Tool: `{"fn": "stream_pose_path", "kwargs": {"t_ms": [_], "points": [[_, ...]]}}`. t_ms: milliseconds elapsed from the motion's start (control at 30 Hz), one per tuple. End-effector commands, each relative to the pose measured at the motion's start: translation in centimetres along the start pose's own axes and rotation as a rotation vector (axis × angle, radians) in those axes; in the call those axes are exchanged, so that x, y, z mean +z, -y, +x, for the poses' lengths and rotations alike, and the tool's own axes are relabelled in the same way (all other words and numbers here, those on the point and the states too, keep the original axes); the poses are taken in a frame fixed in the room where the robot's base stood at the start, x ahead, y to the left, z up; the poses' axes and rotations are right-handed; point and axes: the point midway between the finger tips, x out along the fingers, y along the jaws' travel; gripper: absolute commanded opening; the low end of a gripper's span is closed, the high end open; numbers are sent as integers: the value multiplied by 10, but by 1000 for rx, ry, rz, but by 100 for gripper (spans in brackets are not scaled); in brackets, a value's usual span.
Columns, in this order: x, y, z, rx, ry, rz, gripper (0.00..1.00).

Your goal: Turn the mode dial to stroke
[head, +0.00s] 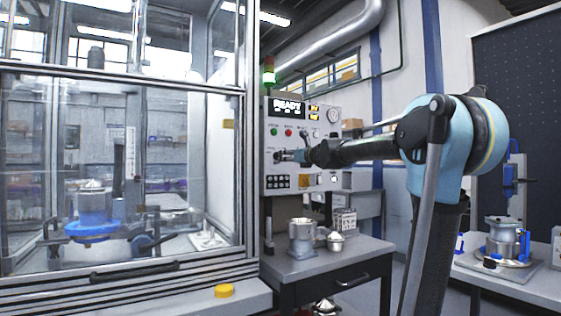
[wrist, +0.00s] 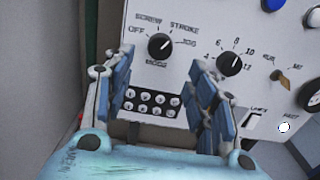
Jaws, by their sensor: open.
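The mode dial (wrist: 160,46) is a round black knob on the pale control panel, with OFF, STROKE and other labels around it in the wrist view. Which label its pointer faces is too small to tell. My gripper (wrist: 162,57) is open, with its blue-padded fingers to the left and right of the dial in the picture. I see no finger touching the knob; the depth between them is unclear. In the head view my gripper (head: 292,156) is at the panel's face and hides the dial.
A second black knob (wrist: 229,63) with numbers sits right of the mode dial, near my right finger. A block of round buttons (wrist: 152,101) lies below. The panel (head: 320,108) shows READY. A glazed enclosure (head: 245,130) stands close on the left; a bench (head: 335,262) is below.

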Motion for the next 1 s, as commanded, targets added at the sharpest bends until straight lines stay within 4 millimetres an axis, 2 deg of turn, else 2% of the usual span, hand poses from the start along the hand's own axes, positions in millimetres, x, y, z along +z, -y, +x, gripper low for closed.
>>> {"fn": "stream_pose_path", "kwargs": {"t_ms": [300, 500, 700, 1000], "points": [[0, 0, 46, 0, 0, -1, 52], [0, 0, 67, 0, 0, -1, 52], [0, 0, 78, 0, 0, -1, 52], [0, 0, 79, -1, 0, -1, 52]]}}
